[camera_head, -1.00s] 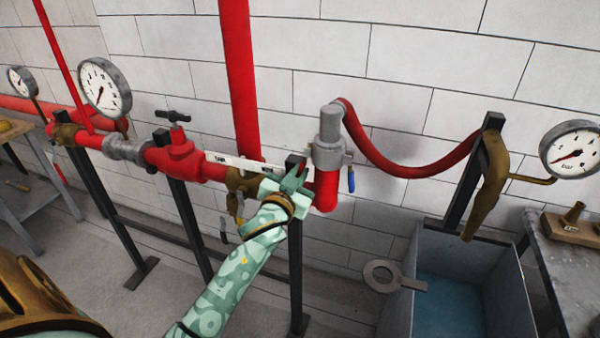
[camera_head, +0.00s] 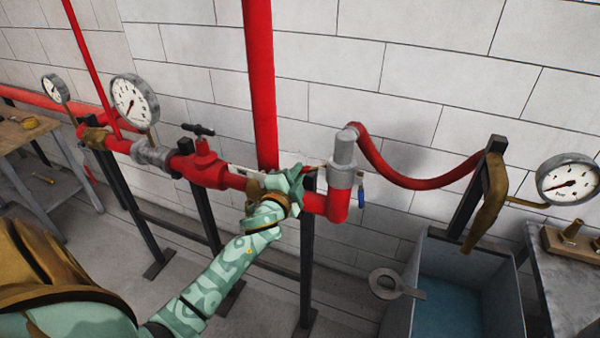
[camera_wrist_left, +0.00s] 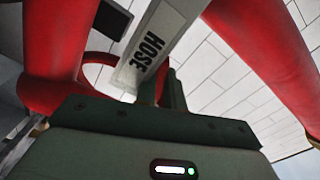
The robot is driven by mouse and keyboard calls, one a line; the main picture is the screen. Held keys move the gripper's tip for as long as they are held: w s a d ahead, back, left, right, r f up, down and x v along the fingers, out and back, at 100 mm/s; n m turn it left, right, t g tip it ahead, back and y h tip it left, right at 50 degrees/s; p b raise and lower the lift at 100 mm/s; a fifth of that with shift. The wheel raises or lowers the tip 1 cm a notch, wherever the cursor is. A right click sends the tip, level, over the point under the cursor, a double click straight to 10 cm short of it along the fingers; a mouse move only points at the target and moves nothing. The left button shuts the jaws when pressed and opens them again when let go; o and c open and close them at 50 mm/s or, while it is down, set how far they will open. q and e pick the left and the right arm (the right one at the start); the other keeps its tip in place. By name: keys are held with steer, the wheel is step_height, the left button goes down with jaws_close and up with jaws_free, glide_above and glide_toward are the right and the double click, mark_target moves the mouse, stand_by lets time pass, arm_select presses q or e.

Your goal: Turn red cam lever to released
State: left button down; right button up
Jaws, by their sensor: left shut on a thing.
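My left gripper (camera_head: 296,178) is at the red pipe, just left of the grey coupling (camera_head: 341,165). Its fingers (camera_wrist_left: 161,92) are shut, with a narrow strip of red between them in the wrist view. That strip I take to be the red cam lever (camera_wrist_left: 161,84); the fingers hide most of it, and its angle cannot be read. A white plate marked HOSE (camera_wrist_left: 160,45) passes right by the fingertips. My right gripper is not in view.
A red valve (camera_head: 205,165) with a dark handle and a pressure gauge (camera_head: 134,101) are to the left. A red hose (camera_head: 400,178) runs right from the coupling to a brass nozzle (camera_head: 488,205) above a grey water tank (camera_head: 413,285). A small blue lever (camera_head: 361,192) hangs beside the coupling.

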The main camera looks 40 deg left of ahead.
arm_select(q)
steer(key=shift+s+a+r+m+p, duration=0.15)
steer(key=shift+r+m+p, duration=0.5)
steer(key=shift+m, duration=0.4)
steer(key=shift+w+a+r+m+p, duration=0.1)
steer(key=shift+r+m+p, duration=0.55)
steer(key=shift+m, duration=0.4)
steer(key=c, duration=1.8)
jaws_free()
steer(key=shift+o, duration=0.2)
steer(key=b+v, duration=0.1)
steer(key=v, duration=1.5)
steer(key=shift+d, duration=0.2)
